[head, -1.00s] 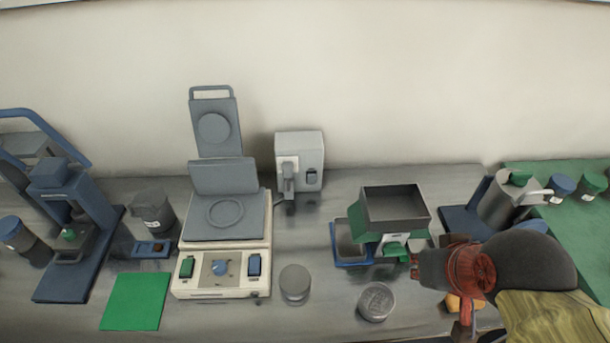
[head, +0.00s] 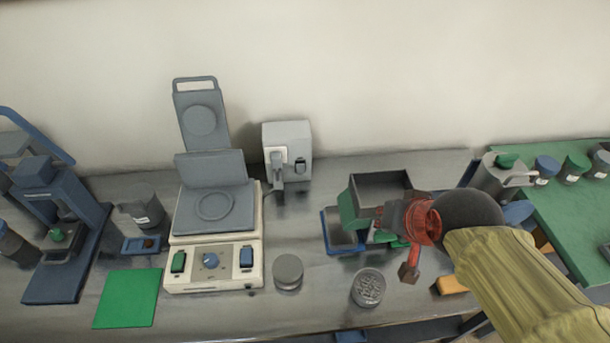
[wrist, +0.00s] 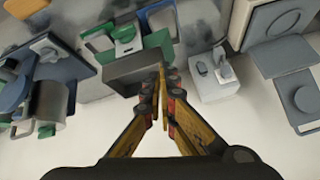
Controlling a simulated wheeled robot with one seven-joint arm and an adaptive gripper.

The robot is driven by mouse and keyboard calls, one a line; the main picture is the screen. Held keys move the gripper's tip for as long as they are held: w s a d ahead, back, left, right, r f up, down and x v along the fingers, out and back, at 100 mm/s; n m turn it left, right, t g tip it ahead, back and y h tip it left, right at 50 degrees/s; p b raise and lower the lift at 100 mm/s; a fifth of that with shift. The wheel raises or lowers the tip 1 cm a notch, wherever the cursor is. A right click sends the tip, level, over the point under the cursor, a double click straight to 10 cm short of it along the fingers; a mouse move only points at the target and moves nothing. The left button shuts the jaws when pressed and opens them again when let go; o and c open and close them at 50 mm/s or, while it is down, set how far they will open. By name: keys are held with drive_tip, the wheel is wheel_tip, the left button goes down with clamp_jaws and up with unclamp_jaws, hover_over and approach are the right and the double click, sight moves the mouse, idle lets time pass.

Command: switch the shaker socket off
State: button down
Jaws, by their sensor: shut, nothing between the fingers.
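A pale socket box (head: 287,150) stands against the back wall, with a grey plug in its left part and a small dark switch (head: 300,165) to the right. The switch's position is too small to tell. The box also shows in the wrist view (wrist: 213,82), right of the fingertips. My gripper (head: 385,215) is at the right in the head view, over the green and grey hopper and apart from the socket. In the wrist view its fingers (wrist: 163,78) meet at the tips, shut and empty.
A cream machine (head: 213,265) with a raised grey lid stands left of the socket. An open-topped grey hopper (head: 380,180) stands to its right, near my gripper. Round tins (head: 288,271) lie in front. The bench between machine and hopper is mostly clear.

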drive_tip(key=w+a+f+m+t+y+b, duration=0.1)
drive_tip(key=w+a+f+m+t, duration=0.15)
drive_tip(key=w+a+f, duration=0.4)
drive_tip(key=w+a+f+m+t, duration=0.1)
drive_tip(key=w+a+f+m, duration=0.25)
drive_tip(key=w, duration=0.65)
drive_tip(key=w+a+f+m+t, duration=0.1)
drive_tip(key=a+f+m+t, duration=0.1)
drive_tip(key=f+m, duration=0.2)
drive_tip(key=w+a+f+m+t+b, duration=0.1)
drive_tip(key=a+f+m+t, duration=0.1)
drive_tip(key=f, duration=0.6)
drive_tip(key=shift+w+a+m+t, duration=0.25)
drive_tip(key=shift+m+t, duration=0.4)
drive_tip(key=shift+m, duration=0.75)
drive_tip(key=shift+w, duration=0.15)
drive_tip(key=b, duration=0.4)
approach(300, 169)
drive_tip(key=w, duration=0.1)
drive_tip(key=w+f, duration=0.1)
drive_tip(key=w, duration=0.1)
drive_tip(key=w+d, duration=0.1)
drive_tip(key=shift+w+f, duration=0.2)
drive_tip(key=shift+w, duration=0.2)
drive_tip(key=shift+w+r, duration=0.2)
drive_tip(key=shift+w, duration=0.55)
